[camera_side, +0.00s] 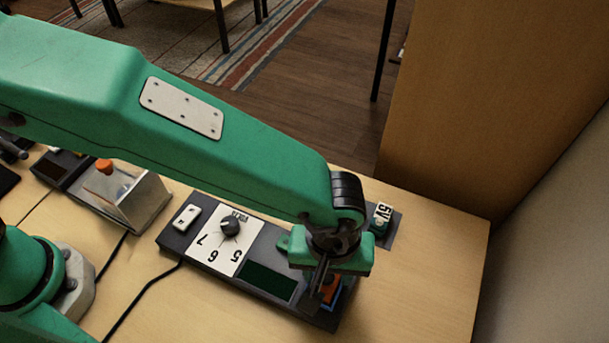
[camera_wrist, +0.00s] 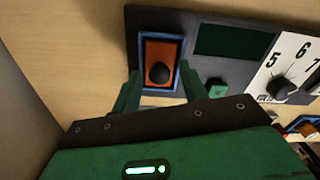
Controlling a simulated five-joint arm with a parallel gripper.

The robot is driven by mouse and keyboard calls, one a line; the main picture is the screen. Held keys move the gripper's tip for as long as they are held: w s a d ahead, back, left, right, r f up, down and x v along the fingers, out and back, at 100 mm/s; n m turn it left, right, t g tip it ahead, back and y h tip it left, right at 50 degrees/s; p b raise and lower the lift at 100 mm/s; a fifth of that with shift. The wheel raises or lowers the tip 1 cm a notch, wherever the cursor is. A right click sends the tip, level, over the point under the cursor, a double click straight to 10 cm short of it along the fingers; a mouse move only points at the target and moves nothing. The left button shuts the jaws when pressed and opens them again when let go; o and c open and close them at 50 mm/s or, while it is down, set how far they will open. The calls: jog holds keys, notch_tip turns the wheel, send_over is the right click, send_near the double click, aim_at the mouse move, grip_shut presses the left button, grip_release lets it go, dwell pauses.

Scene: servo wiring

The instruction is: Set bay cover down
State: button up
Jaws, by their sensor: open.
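The bay cover (camera_wrist: 151,52), an orange plate with a round black knob, sits inside a blue-rimmed bay (camera_wrist: 179,42) on the dark panel (camera_wrist: 216,15). In the side view, the orange-and-blue cover area (camera_side: 331,291) is partly hidden by my gripper (camera_side: 322,276). In the wrist view, my gripper (camera_wrist: 162,84) is open, with one green finger on each side of the cover's near part. I cannot tell whether the fingers touch the cover or its knob.
The panel also carries a dark green screen (camera_side: 266,281), a numbered dial (camera_side: 229,227) and a white switch (camera_side: 186,217). A block marked 5V (camera_side: 382,214) stands behind my gripper. A metal box (camera_side: 137,204) stands left. Bare table (camera_side: 420,270) lies right.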

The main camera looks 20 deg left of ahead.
jog(key=shift+r, duration=0.15)
notch_tip(320, 180, up, 12)
dwell(0.7)
dwell(0.4)
